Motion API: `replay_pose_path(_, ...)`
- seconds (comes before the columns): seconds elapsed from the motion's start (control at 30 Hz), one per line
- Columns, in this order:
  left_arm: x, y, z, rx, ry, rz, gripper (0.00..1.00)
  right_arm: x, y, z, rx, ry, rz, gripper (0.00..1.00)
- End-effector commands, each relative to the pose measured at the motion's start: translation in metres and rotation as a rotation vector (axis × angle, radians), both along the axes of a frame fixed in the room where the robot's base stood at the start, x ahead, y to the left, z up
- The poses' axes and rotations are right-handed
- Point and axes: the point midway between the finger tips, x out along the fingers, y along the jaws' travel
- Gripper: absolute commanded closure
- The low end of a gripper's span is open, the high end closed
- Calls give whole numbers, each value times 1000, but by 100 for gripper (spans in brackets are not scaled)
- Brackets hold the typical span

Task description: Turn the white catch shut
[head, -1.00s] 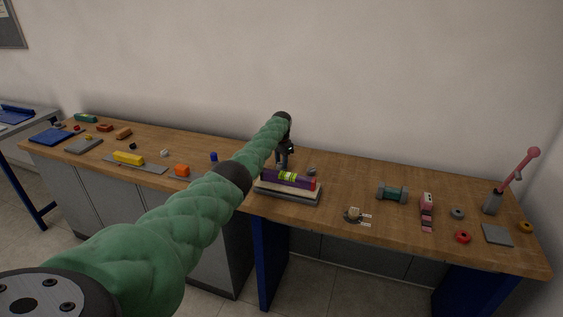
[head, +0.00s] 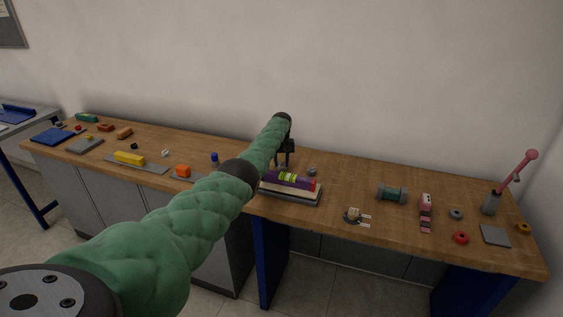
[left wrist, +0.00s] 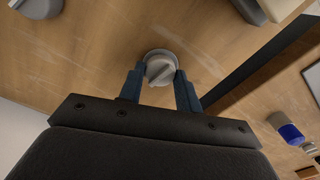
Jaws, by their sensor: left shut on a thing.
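The catch (left wrist: 160,69) shows in the left wrist view as a pale, whitish-grey round knob with a raised bar across it, on the wooden bench top. My left gripper (left wrist: 161,75) is around it, one blue finger on each side, shut on the bar. In the head view my left gripper (head: 284,158) points down at the bench behind a stack of books, and the catch is hidden there. My right gripper is in neither view.
The book stack (head: 290,193) with a purple level on top lies just in front of my left gripper. A darker grey knob (head: 312,171) is close on its right. A blue cylinder (head: 214,159) stands to the left.

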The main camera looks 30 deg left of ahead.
Motion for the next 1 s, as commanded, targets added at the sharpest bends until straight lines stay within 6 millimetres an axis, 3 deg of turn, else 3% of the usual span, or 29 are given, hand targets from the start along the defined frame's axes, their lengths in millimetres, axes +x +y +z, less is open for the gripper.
replay_pose_path(0.03,2,2,7,1,-8,32,89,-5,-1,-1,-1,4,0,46)
replay_pose_path(0.4,2,2,6,2,-9,186,89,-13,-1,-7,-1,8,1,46)
replay_pose_path(0.97,2,1,6,1,-8,211,89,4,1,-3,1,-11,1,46)
replay_pose_path(1.0,2,1,6,1,-8,210,58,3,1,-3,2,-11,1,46)
